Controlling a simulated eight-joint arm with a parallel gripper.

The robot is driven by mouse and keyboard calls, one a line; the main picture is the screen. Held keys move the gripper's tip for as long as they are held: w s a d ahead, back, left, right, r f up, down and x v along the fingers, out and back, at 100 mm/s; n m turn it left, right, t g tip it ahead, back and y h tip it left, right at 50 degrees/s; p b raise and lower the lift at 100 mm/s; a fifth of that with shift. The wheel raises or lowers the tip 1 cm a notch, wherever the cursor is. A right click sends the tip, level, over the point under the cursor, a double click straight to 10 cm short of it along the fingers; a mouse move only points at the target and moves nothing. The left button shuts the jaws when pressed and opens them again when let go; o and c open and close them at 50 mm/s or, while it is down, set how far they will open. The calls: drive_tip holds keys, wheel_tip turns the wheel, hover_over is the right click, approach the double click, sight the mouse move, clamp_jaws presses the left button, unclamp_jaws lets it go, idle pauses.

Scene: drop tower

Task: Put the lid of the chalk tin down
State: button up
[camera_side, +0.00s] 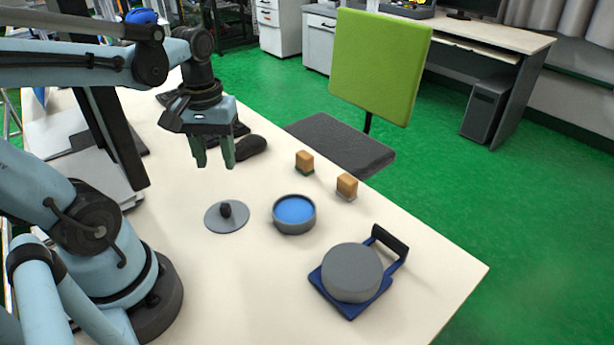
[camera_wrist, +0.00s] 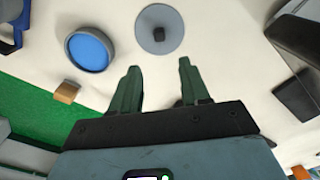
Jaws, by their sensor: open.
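The lid (camera_side: 227,217) is a flat grey disc with a black knob. It lies on the table, left of a round grey tin (camera_side: 294,215) with a blue inside. The tin is uncovered. My gripper (camera_side: 214,163) is open and empty, with green fingers, and hangs above the table behind the lid. In the wrist view the lid (camera_wrist: 160,35) lies flat beyond the fingertips of my gripper (camera_wrist: 156,72), and the tin (camera_wrist: 90,50) is to its left, apart from it.
Two small orange-brown blocks (camera_side: 304,162) (camera_side: 346,187) stand behind the tin. A large grey round piece (camera_side: 352,272) sits on a blue base with a black handle at the front right. Dark objects (camera_side: 250,147) lie behind my gripper. The table (camera_side: 230,290) is clear at the front.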

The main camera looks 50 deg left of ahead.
drive_tip(key=w+d+r+m+t, duration=0.1)
drive_tip(key=w+d+m+t, duration=0.5)
drive_tip(key=d+m+t, duration=0.1)
drive_tip(key=shift+w+d+r+m, duration=0.25)
drive_tip(key=shift+d+m, duration=0.5)
drive_tip(key=shift+m, duration=0.25)
